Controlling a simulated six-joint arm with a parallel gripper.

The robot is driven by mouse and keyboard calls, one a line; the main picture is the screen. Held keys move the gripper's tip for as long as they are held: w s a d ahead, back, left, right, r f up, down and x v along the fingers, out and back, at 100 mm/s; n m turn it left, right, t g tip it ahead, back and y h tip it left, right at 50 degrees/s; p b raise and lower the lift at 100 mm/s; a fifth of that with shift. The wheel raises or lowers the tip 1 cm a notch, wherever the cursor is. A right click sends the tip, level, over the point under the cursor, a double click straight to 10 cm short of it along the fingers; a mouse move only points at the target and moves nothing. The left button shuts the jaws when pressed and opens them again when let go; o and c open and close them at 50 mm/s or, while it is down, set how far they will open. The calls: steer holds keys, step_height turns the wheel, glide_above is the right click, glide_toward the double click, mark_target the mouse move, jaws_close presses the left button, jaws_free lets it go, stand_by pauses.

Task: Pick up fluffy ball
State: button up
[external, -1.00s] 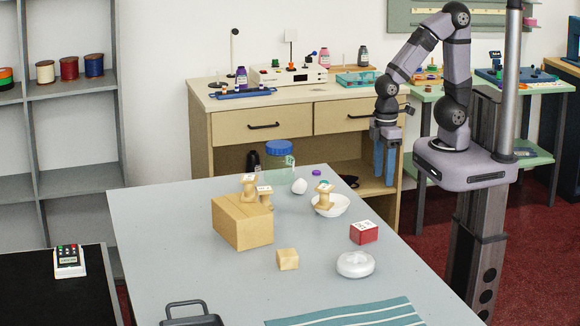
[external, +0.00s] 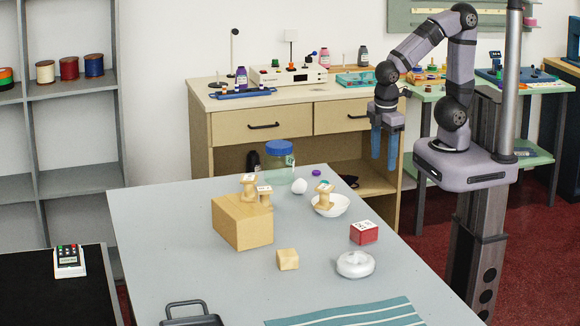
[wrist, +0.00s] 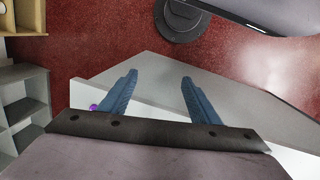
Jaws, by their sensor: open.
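A small white ball (external: 299,186), which looks like the fluffy ball, rests on the far part of the grey table (external: 160,230). Its texture is too small to make out. My gripper (external: 384,164) hangs with blue fingers pointing down, to the right of the table's far end and well apart from the ball. In the wrist view my gripper (wrist: 158,76) is open, with nothing between its fingers. The ball does not show in the wrist view.
Near the ball stand a blue-lidded jar (external: 279,175), a white bowl (external: 332,210) with a wooden piece, and a wooden block (external: 242,222) bearing wooden pieces. A red box (external: 364,232), small wooden block (external: 288,259) and shiny white round object (external: 355,264) lie nearer.

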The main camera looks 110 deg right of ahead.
mark_target(301, 185)
steer(key=w+d+f+n+h, duration=0.1)
steer(key=w+d+n+h, duration=0.1)
steer(key=d+n+h, duration=0.4)
steer(key=w+n+t+h, duration=0.1)
steer(key=w+n+t, duration=0.1)
steer(key=w+n, duration=0.1)
steer(key=w+a+n+t+b, duration=0.1)
steer(key=w+n, duration=0.3)
steer(key=n, duration=0.1)
steer(key=w+a+r+n+t+h, duration=0.1)
steer(key=w+n+t, duration=0.1)
steer(key=w+n, duration=0.2)
steer(key=shift+n+t+h+b, duration=0.3)
steer(key=w+a+n+t, duration=0.2)
steer(key=w+a+n, duration=0.1)
steer(key=n, duration=0.1)
steer(key=w+a+n+t+y, duration=0.1)
steer(key=w+a+n+t, duration=0.2)
steer(key=w+a+n, duration=0.1)
steer(key=shift+a, duration=0.25)
steer(key=f, duration=0.3)
steer(key=shift+s+d+f, duration=0.1)
steer(key=shift+s+d, duration=0.05)
steer(key=shift+d, duration=0.05)
steer(key=shift+f, duration=0.5)
steer(key=shift+p+x, duration=1.2)
steer(key=shift+x, duration=2.05)
steer(key=shift+w+d+f, duration=0.2)
steer(key=shift+w+d, duration=0.05)
steer(key=shift+d, duration=0.2)
